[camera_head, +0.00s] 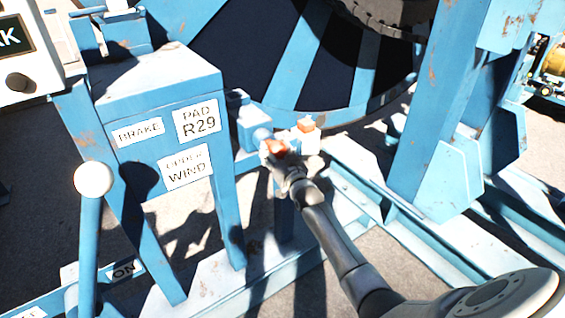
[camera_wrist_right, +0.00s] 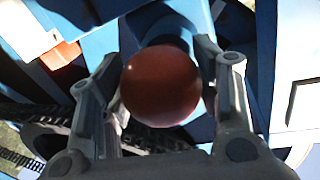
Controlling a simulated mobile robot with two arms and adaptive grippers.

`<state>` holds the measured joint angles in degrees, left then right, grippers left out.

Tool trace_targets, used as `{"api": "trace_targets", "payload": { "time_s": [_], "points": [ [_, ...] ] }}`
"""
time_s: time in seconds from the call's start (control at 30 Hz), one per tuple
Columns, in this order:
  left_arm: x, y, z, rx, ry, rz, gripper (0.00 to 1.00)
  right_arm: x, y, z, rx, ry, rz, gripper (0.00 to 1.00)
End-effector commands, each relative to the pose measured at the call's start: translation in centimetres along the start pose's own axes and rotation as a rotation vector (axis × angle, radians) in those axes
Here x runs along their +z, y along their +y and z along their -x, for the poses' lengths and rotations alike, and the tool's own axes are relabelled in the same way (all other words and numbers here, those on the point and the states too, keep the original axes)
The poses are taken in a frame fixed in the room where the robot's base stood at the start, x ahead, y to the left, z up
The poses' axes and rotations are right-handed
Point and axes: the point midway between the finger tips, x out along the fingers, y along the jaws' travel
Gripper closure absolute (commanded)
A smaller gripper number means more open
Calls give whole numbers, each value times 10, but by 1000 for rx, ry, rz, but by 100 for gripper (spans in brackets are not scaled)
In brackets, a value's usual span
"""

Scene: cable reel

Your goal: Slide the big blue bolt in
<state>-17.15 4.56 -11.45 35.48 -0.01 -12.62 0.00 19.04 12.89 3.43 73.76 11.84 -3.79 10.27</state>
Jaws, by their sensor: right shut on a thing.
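My right gripper (camera_head: 278,152) comes in from the lower right in the head view and is shut on a red ball knob (camera_wrist_right: 160,86). In the wrist view the knob sits between the two fingers. The knob looks like a handle on the blue bolt assembly, but what it joins to is hidden behind the knob and fingers. A blue block (camera_head: 248,126) stands beside the gripper, next to the labelled stand. How far the bolt itself is in or out cannot be told. My left gripper is not in view.
A blue stand (camera_head: 150,85) with BRAKE, PAD R29 and WIND labels is left of the gripper. An orange-topped white piece (camera_head: 307,125) is close on its right. A white-knobbed lever (camera_head: 93,180) stands at left. The large reel (camera_head: 300,60) fills the back.

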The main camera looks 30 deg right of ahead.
Motion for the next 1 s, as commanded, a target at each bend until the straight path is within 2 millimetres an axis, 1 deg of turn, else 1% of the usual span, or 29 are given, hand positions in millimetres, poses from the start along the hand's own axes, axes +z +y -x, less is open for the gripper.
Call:
{"api": "trace_targets", "payload": {
  "time_s": [0.07,0.3,0.33,0.47,0.5,0.83,0.93,1.0],
  "points": [
    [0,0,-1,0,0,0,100,0,0,-3,0,-2,0,86],
    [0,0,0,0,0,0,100,-2,-1,-3,0,0,0,86],
    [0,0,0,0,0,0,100,-3,-1,-3,0,1,0,40],
    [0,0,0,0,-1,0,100,-2,-1,-3,0,1,0,24],
    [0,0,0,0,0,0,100,-2,-1,-2,0,0,0,22],
    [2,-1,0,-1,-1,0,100,-1,0,-1,0,-1,0,22],
    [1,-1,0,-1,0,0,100,0,-1,4,0,-1,0,22],
    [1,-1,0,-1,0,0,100,0,-1,10,-1,-1,0,22]
  ]
}}
